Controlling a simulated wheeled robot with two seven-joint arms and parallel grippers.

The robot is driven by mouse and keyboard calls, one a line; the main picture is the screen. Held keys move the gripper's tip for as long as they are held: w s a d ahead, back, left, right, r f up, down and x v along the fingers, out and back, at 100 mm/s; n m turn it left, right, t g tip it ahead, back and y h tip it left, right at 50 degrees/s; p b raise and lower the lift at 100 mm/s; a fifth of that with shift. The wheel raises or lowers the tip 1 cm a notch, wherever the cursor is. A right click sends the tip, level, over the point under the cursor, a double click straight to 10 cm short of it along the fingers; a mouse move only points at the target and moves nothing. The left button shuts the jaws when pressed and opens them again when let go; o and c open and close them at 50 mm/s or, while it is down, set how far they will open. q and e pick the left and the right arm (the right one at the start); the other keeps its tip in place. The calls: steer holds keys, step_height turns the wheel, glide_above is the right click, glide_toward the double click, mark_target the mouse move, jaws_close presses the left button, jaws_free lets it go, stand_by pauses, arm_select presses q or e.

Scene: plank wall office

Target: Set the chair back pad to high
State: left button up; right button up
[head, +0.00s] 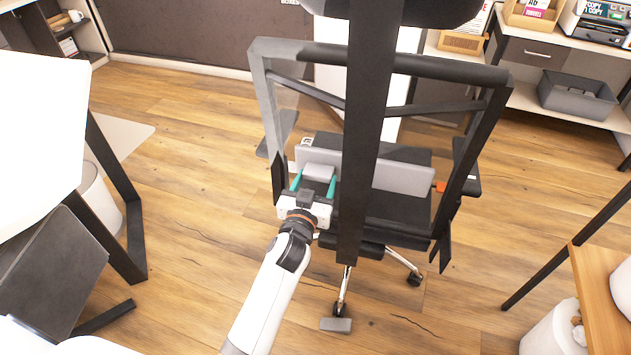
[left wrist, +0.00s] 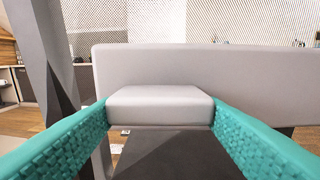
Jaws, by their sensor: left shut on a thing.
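The office chair (head: 395,228) stands ahead of me, with its dark open back frame (head: 492,125) toward me. The light grey back pad (head: 405,178) lies level across the lower half of the frame, behind a wide dark upright bar (head: 366,120) that hides its middle. The pad also fills much of the left wrist view (left wrist: 250,85). My left gripper (head: 315,182) is shut on a grey block (left wrist: 160,106) on the pad's near face, one teal finger on each side. My right gripper is not in view.
A white-topped table (head: 45,130) stands at the left, and a wooden table (head: 600,300) at the lower right. A shelf unit with a grey bin (head: 577,95) is at the back right. Wood floor (head: 190,200) is clear between the left table and the chair.

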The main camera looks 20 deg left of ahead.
arm_select(q)
steer(key=shift+r, duration=0.4)
steer(key=o, duration=1.3)
steer(key=shift+o, duration=0.4)
steer(key=shift+f, duration=0.15)
steer(key=shift+s, duration=0.1)
steer(key=s, duration=0.7)
steer(key=shift+s+d, duration=0.15)
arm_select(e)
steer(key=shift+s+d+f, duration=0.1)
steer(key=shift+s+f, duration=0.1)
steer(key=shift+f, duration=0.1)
